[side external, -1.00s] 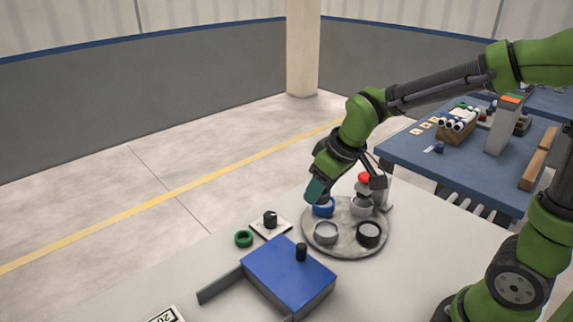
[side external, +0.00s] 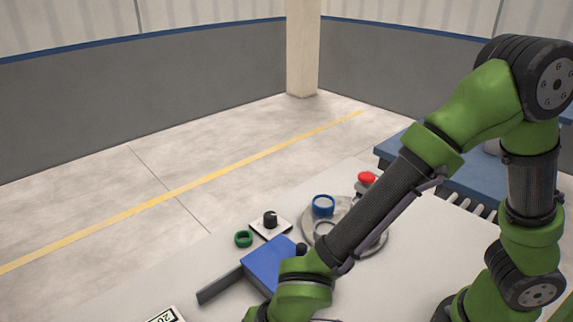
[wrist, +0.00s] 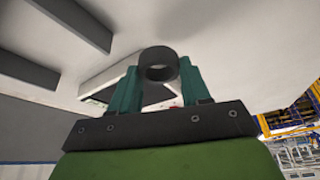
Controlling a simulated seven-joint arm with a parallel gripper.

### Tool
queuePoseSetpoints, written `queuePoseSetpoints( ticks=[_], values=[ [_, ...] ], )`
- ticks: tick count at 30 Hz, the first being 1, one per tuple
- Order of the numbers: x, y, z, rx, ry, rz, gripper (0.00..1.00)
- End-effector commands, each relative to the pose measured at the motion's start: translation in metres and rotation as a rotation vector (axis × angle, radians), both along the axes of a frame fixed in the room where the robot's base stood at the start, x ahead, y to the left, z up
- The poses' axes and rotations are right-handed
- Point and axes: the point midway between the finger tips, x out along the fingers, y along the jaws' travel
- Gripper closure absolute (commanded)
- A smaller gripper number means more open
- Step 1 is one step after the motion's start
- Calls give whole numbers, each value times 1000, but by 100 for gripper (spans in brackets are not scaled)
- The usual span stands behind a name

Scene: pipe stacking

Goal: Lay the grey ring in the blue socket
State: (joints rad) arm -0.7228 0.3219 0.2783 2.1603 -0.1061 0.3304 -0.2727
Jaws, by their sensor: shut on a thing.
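In the side external view, the blue socket (side external: 322,213) stands on the round grey tray, with its pale inside facing up and nothing visible in it. In the wrist view, my gripper (wrist: 159,72) is shut on the dark grey ring (wrist: 159,53), which sits between the two teal fingertips with its hole facing the camera. In the side external view, my gripper and the ring are out of sight at the bottom, behind my arm. They are well away from the blue socket, toward the front of the table.
The round tray (side external: 342,212) is partly covered by my arm; a pale grey socket (side external: 319,226) shows on it. A red button (side external: 367,177) stands behind. A blue box (side external: 262,265), green ring (side external: 243,245) and black knob (side external: 270,218) are left.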

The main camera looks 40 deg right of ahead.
Motion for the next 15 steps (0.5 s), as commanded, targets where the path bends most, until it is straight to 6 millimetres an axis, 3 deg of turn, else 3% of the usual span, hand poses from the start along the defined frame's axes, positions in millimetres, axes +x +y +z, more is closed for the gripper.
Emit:
queuePoseSetpoints(
  ticks=[10,15],
  values=[
    [-1,-1,-46,-3,3,-1,82],
    [0,-1,-56,0,0,-2,82]
  ],
)
